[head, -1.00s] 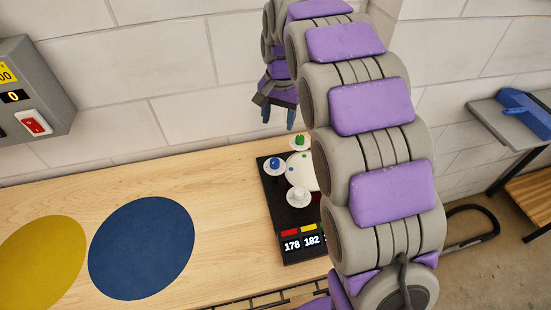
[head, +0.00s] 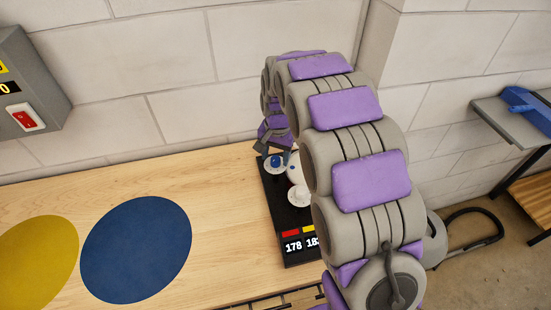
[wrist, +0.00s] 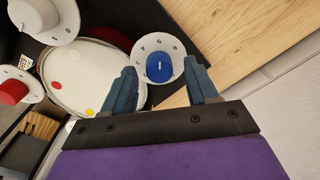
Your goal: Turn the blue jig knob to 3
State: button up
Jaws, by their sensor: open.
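The blue jig knob (wrist: 159,68) sits on a white numbered dial (wrist: 157,54) in the wrist view. A pale mark runs across its top; I cannot tell which number it points to. In the head view the blue knob (head: 276,160) is at the far left of the black jig board (head: 291,249), just in front of my gripper. My gripper (wrist: 166,84) is open, its two blue-grey fingers spread on either side of the lower part of the blue knob's dial in the picture. I cannot tell whether they touch anything.
A white drum top (wrist: 85,72) with coloured dots lies beside the blue knob. A white knob (wrist: 37,15) and a red knob (wrist: 13,91) are farther left. In the head view, a wall box with a red switch (head: 27,117) hangs left; the wooden bench (head: 218,215) is clear nearby.

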jog(key=shift+f, duration=0.5)
jog(key=c, duration=1)
